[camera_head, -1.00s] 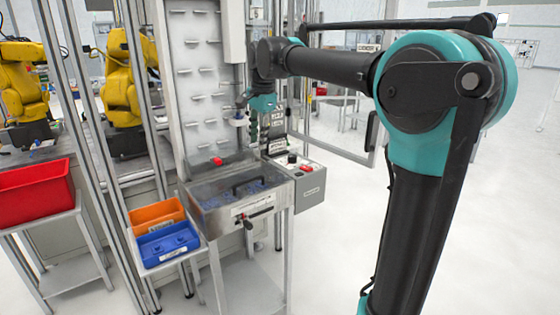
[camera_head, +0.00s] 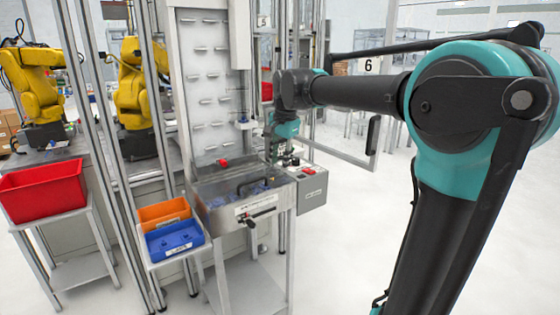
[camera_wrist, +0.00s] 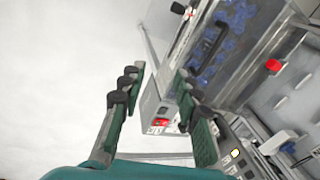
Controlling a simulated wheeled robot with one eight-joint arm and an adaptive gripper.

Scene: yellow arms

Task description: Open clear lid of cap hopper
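The cap hopper (camera_head: 233,221) is a metal box on a stand near the middle of the head view. Its clear lid (camera_head: 222,190) lies shut over blue caps and has a black handle (camera_head: 253,184). In the wrist view the lid (camera_wrist: 240,48) and handle (camera_wrist: 208,44) show at upper right. My gripper (camera_head: 277,150) is behind and to the right of the hopper in the head view, and its fingertips are hard to make out there. In the wrist view my gripper (camera_wrist: 160,80) is open, empty and apart from the handle.
A grey control box (camera_head: 314,190) with buttons adjoins the hopper's right side. A red knob (camera_head: 223,162) sits at the hopper's back edge. Orange (camera_head: 163,213) and blue (camera_head: 175,241) bins stand to the left. A tall panel (camera_head: 205,90) rises behind. The floor at right is clear.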

